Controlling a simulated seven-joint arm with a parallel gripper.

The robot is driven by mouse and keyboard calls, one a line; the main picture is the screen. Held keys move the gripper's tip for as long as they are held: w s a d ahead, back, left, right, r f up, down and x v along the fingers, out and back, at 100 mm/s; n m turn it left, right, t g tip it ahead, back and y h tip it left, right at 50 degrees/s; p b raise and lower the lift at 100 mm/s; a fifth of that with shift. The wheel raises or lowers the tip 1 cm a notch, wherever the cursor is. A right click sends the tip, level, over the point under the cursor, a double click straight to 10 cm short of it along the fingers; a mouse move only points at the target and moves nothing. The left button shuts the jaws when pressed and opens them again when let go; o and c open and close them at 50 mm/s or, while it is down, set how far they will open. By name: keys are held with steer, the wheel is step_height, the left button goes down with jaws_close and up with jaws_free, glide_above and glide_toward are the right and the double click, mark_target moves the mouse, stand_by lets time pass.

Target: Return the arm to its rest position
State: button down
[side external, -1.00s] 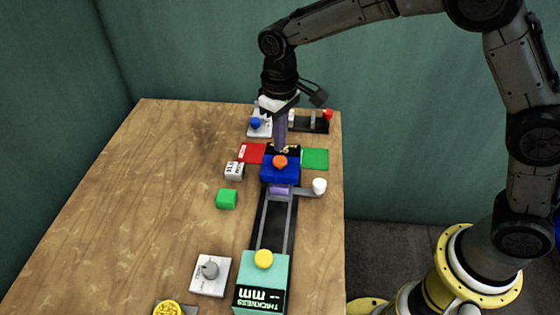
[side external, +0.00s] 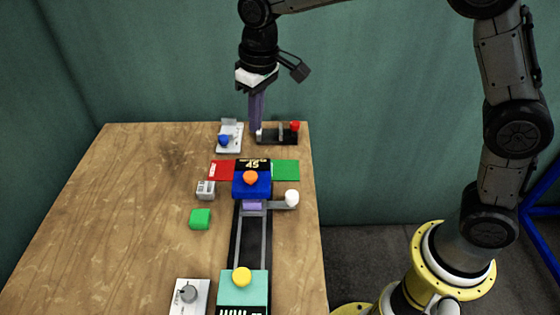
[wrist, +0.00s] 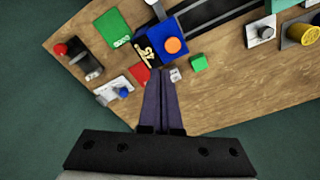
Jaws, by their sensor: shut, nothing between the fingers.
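My gripper (side external: 256,128) hangs pointing down over the far end of the table, with its long purple fingers together and empty. In the wrist view the shut fingers (wrist: 160,74) point toward the red pad (wrist: 139,76) and the small white-grey block (wrist: 174,75), with the table well below them. The blue press block (side external: 252,186), with an orange button (side external: 250,177) and a display that seems to read 45, sits on the dark rail (side external: 251,240). My gripper is apart from it, behind and above.
A black fixture with a red knob (side external: 294,127) and a white fixture with a blue knob (side external: 224,140) stand at the far edge. A green pad (side external: 286,170), green block (side external: 200,219), white knob (side external: 292,198) and teal box (side external: 243,290) are nearer. The table's left side is clear.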

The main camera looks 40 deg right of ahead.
steer(key=s+d+r+m+t, duration=0.2)
steer(key=s+d+r+t, duration=0.1)
steer(key=s+d+r, duration=0.9)
steer(key=s+f, duration=0.4)
steer(key=s, duration=0.3)
steer(key=s+d+f+t, duration=0.1)
steer(key=s+f, duration=0.3)
steer(key=s, duration=0.4)
steer(key=shift+f, duration=0.25)
